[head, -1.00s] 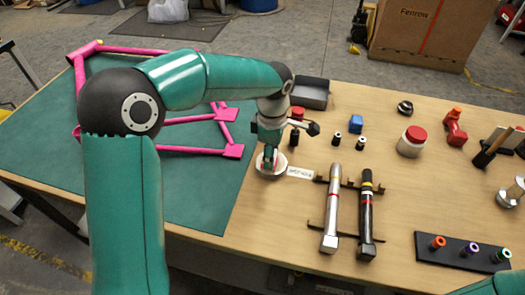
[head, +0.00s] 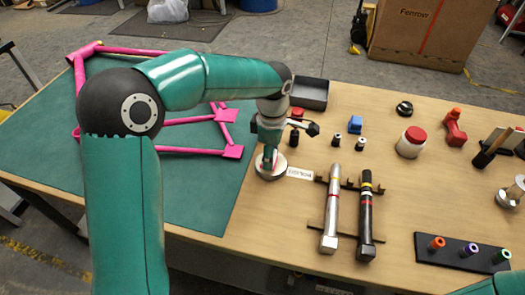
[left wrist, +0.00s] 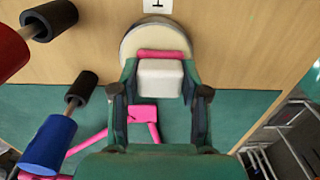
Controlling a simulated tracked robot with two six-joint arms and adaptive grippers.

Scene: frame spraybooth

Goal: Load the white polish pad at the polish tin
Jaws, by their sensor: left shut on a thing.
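The polish tin (head: 281,172) is a round, shallow tin with a pale cream face, on the wooden table beside the green mat. In the left wrist view the tin (left wrist: 132,42) lies just beyond my fingertips. My left gripper (head: 269,157) points down over the tin. In the left wrist view my left gripper (left wrist: 160,88) is shut on the white polish pad (left wrist: 160,80), a white block with a pink strip along its far edge. The pad overlaps the tin's face in that view; I cannot tell whether they touch. My right gripper is out of view.
A small label card (head: 300,173) lies right of the tin. Two tubes (head: 331,212) rest on brackets further right. A dark tray (head: 312,94), small bottles and a red-lidded jar (head: 411,142) stand behind. A pink frame (head: 180,150) lies on the green mat (head: 205,195).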

